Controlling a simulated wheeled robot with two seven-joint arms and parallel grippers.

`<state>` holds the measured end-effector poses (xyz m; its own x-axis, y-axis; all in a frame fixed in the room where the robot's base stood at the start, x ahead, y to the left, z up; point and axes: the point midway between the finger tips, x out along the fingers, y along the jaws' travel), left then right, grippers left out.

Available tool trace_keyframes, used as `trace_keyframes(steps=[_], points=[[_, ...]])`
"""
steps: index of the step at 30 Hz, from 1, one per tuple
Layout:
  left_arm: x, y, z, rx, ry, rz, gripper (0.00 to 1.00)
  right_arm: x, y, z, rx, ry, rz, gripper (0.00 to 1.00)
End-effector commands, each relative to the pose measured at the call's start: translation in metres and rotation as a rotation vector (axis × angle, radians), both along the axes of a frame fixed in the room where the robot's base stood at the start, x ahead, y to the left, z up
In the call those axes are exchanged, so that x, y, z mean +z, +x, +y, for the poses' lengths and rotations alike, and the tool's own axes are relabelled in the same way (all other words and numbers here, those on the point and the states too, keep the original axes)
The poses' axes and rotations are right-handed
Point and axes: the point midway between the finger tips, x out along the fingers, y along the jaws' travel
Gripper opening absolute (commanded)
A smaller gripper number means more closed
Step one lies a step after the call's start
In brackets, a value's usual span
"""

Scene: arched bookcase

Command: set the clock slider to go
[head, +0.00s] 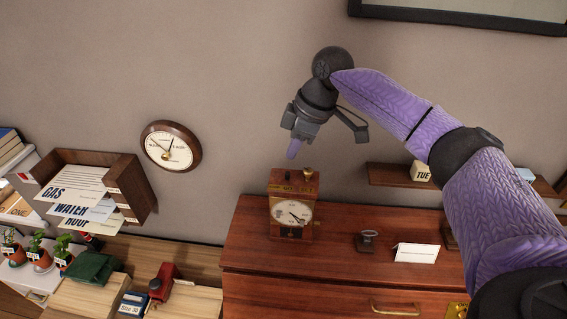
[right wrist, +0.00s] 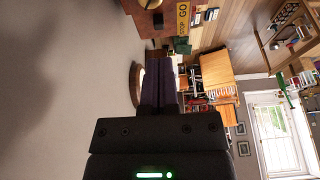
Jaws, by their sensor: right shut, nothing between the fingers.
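A small wooden clock (head: 275,222) with a round white dial stands on the red-brown dresser in the head view. A small brass-coloured knob (head: 308,173) shows on the right part of its top; which setting it marks is too small to tell. In the right wrist view a yellow label (right wrist: 183,16) with the words STOP and GO shows at the top edge. My right gripper (head: 293,150) is shut and empty, in the air above the clock and apart from it. Its closed fingers show in the right wrist view (right wrist: 160,78). My left gripper is not in view.
The dresser top (head: 340,222) also holds a small dark metal stand (head: 367,240) and a white card (head: 416,253). A wall shelf (head: 390,175) is at right. A round wall clock (head: 170,147) and a letter rack (head: 135,185) are at left.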

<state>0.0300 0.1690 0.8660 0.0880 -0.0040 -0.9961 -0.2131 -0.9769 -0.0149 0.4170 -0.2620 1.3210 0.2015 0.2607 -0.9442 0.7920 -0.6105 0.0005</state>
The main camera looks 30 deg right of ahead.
Motion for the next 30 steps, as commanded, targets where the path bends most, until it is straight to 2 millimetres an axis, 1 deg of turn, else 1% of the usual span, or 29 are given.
trace_keyframes(steps=[3,6,8,12,23,25,26,29,30], points=[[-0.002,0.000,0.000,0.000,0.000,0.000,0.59,0.020,-0.004,-0.005,0.001,0.002,-0.003,0.00],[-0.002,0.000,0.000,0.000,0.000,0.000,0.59,0.031,-0.006,-0.008,0.000,0.002,-0.001,0.00],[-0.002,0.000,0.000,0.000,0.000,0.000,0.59,0.035,-0.007,-0.009,0.000,0.001,-0.001,0.00],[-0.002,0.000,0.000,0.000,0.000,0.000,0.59,0.038,-0.008,-0.010,0.000,0.001,0.001,0.00],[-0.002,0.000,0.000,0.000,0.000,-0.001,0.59,0.036,-0.008,-0.009,0.003,-0.001,0.002,0.00],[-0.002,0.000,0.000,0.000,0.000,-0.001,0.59,0.023,-0.009,0.001,0.021,-0.017,0.016,0.00],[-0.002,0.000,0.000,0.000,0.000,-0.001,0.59,0.011,-0.011,0.009,0.035,-0.030,0.027,0.00],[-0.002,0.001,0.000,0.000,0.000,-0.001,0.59,-0.048,-0.027,0.053,0.091,-0.076,0.059,0.00],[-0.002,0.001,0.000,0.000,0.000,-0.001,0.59,-0.072,-0.038,0.073,0.105,-0.084,0.060,0.00]])
